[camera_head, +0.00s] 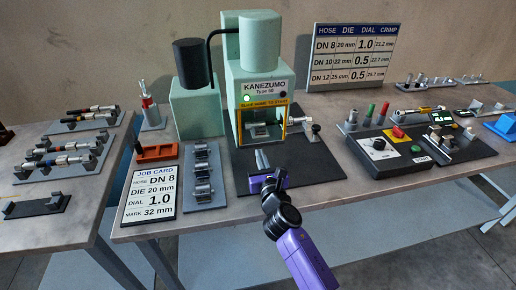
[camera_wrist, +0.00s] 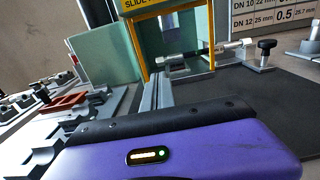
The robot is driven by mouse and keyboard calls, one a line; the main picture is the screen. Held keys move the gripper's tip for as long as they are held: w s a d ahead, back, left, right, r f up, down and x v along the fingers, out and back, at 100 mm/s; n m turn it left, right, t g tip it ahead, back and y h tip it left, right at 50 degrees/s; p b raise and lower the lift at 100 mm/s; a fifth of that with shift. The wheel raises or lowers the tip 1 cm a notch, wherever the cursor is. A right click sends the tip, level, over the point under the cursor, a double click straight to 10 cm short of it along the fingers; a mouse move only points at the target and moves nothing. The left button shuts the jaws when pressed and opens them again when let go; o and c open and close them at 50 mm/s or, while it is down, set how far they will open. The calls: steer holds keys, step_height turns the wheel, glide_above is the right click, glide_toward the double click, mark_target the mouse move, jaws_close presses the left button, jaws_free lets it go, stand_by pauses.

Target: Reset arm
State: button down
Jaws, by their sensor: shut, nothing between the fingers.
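My purple arm (camera_head: 303,256) reaches up from the bottom right in the head view. My gripper (camera_head: 262,159) is shut and empty, in front of the green KANEZUMO press (camera_head: 262,88). It is over the dark base plate (camera_head: 300,172) of the press. In the wrist view, my purple wrist housing (camera_wrist: 190,140) fills the lower part. A hose piece with silver ends (camera_wrist: 207,55) lies across the press opening, beyond my gripper and apart from it. Its seating inside the press is partly hidden by the yellow frame (camera_wrist: 138,48).
A black control box (camera_head: 390,152) with a red button stands to the right. A left table (camera_head: 60,225) holds hose trays. Floor is free in front.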

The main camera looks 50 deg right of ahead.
steer(key=shift+v, duration=1.5)
steer(key=shift+w+a+r+m, duration=0.15)
steer(key=shift+a+m, duration=0.05)
steer(key=shift+m, duration=0.8)
steer(key=s+a+r+m+t+y, duration=0.1)
steer(key=s+a+m+t+y, duration=0.35)
steer(key=s+a+m, duration=1.1)
steer(key=s+a+m+g+y, duration=0.2)
steer(key=s+a+m, duration=0.2)
steer(key=s, duration=0.7)
steer(key=s+a+r+m+g+y, duration=0.1)
steer(key=s+a+m, duration=0.4)
steer(key=s, duration=0.6)
steer(key=shift+s+r+m+g+y, duration=0.15)
steer(key=shift+r+m+g+y, duration=0.15)
steer(key=shift+m+g+y, duration=0.8)
steer(key=shift+a+m+t, duration=0.1)
steer(key=shift+m+t, duration=0.15)
